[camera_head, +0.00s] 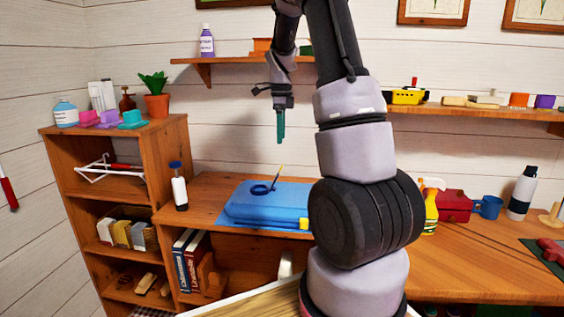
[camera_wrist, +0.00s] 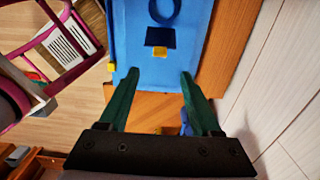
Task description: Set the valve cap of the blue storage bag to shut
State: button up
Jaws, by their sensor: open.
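The blue storage bag (camera_head: 240,212) lies flat on the wooden desk; it also shows in the wrist view (camera_wrist: 190,50). On its top is a dark blue valve ring (camera_head: 261,190), cut by the top edge in the wrist view (camera_wrist: 178,14). The valve cap (camera_head: 275,180), a dark flap with a yellow tip, stands up tilted beside the ring, so the valve is open. In the wrist view the cap (camera_wrist: 157,37) shows as a dark square with a yellow tab. My gripper (camera_head: 281,140), with green fingers, hangs above the bag, open and empty; its fingers (camera_wrist: 157,78) point towards the bag.
A white bottle with a dark cap (camera_head: 180,190) stands left of the bag. A yellow spray bottle (camera_head: 431,212), a red box (camera_head: 454,206) and a blue mug (camera_head: 488,207) stand to the right. A wall shelf (camera_head: 225,60) runs behind my gripper.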

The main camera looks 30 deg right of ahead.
send_near(277, 177)
jog(key=d+f, duration=0.1)
jog(key=f, duration=0.1)
jog(key=w+f, duration=0.1)
jog(key=f, duration=0.1)
jog(key=w+d+f, duration=0.1)
jog(key=f, duration=0.1)
jog(key=shift+w+d, duration=0.15)
jog(key=shift+d, duration=0.2)
grip_shut()
dwell(1.0)
